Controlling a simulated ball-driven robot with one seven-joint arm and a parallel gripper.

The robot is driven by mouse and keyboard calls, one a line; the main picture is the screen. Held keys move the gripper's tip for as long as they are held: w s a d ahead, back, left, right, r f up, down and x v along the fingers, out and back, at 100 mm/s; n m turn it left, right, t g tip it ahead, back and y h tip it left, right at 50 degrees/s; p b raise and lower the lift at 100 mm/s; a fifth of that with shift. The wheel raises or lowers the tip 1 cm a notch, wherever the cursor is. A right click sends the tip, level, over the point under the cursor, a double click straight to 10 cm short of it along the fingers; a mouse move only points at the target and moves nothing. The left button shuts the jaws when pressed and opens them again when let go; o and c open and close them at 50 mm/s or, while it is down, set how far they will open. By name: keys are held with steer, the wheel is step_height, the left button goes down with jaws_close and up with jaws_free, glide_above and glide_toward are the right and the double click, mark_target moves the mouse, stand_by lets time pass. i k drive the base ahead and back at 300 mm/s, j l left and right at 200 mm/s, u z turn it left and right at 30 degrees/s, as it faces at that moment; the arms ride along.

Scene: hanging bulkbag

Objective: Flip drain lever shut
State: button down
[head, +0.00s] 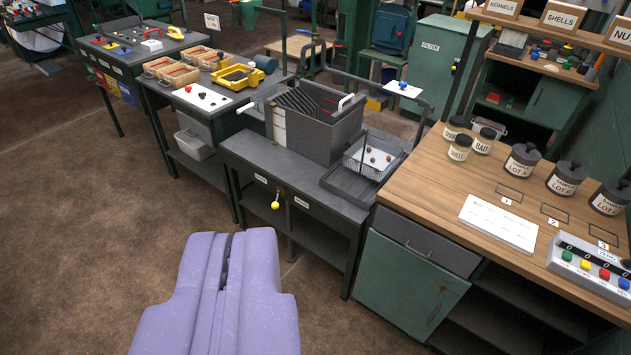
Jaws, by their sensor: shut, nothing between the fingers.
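My purple gripper (228,246) is at the bottom left of centre, shut and empty. In the picture it is below and left of the lever, apart from it.
A wire basket of brown nuts (371,160) sits in a tray right of the tank. A wooden-topped counter (440,170) with jars stands at right. Benches with trays and a yellow tool (238,76) stand at left. Brown floor (90,230) is open at left.

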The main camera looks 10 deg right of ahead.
mark_target(275, 205)
steer(key=i+l+z, duration=0.25)
steer(key=i, duration=2.25)
steer(key=j, duration=0.15)
